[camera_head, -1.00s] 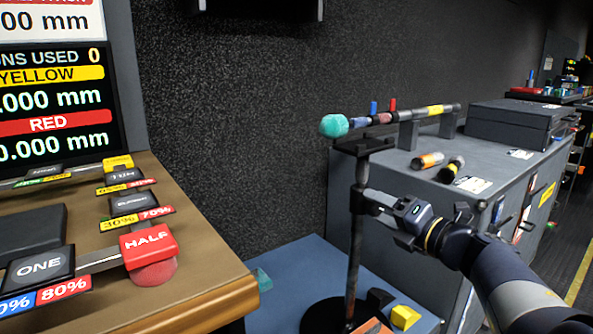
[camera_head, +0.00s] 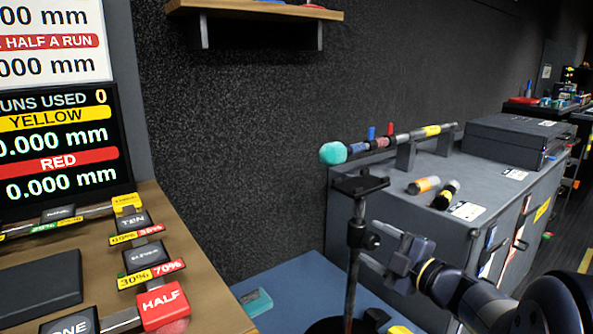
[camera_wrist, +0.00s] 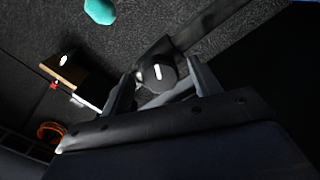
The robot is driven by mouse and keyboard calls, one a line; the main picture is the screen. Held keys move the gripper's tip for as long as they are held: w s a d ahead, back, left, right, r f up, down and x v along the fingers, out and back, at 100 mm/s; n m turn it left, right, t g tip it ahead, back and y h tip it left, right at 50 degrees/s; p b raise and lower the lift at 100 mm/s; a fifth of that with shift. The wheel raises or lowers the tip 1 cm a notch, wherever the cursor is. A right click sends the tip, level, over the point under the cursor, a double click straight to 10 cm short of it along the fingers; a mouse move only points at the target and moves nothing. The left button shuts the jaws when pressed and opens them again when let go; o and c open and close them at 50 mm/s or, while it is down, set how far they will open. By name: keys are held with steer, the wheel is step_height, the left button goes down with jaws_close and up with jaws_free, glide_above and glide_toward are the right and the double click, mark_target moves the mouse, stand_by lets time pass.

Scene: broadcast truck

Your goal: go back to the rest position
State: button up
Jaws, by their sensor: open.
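My gripper (camera_head: 374,244) is in the right half of the head view, beside the upright post of a dark stand (camera_head: 354,238). Its two fingers point left toward the post and are apart. In the wrist view, the spread fingers (camera_wrist: 160,92) have a round dark knob with a white mark (camera_wrist: 157,74) between or just beyond them. I cannot tell whether the fingers touch it. Nothing is visibly held. The stand has a flat plate (camera_head: 361,184) on top, and its base is partly cut off below.
A microphone with a teal tip (camera_head: 333,153) lies on supports on the grey cabinet (camera_head: 407,205) behind. A wooden desk with a red HALF block (camera_head: 161,305) is at left. A shelf (camera_head: 260,10) is above. The blue surface (camera_head: 300,283) holds a teal block (camera_head: 257,302).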

steer(key=shift+m+p, duration=0.65)
steer(key=shift+m, duration=0.45)
